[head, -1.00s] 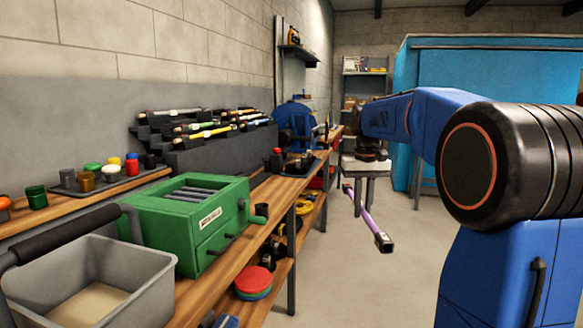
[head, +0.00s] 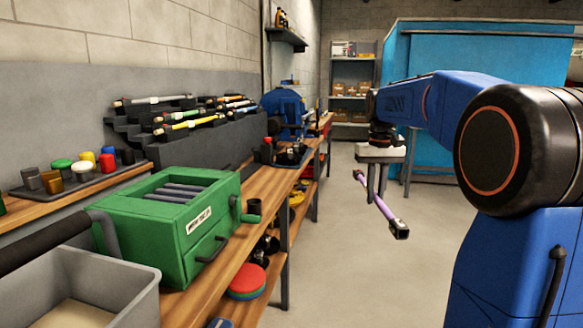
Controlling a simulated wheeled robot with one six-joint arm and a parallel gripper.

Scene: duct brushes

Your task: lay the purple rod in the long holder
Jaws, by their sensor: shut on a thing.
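The purple rod (head: 379,205) hangs in the air over the floor, right of the workbench. It slopes down toward me and has a dark, pale-banded block at its near end. My gripper (head: 376,199) points down and is shut on the rod at its upper part; the exact finger contact is small to see. A dark stepped rack (head: 190,152) stands against the wall at the back of the bench, well left of my gripper. Several rods with coloured parts lie on its steps. I cannot tell for sure whether this rack is the long holder.
A green crank box (head: 165,240) and a grey bin (head: 100,262) stand on the near bench. Coloured pots sit on a tray (head: 45,188) behind them. A blue machine (head: 284,110) stands farther along. Floor (head: 350,285) right of the bench is clear.

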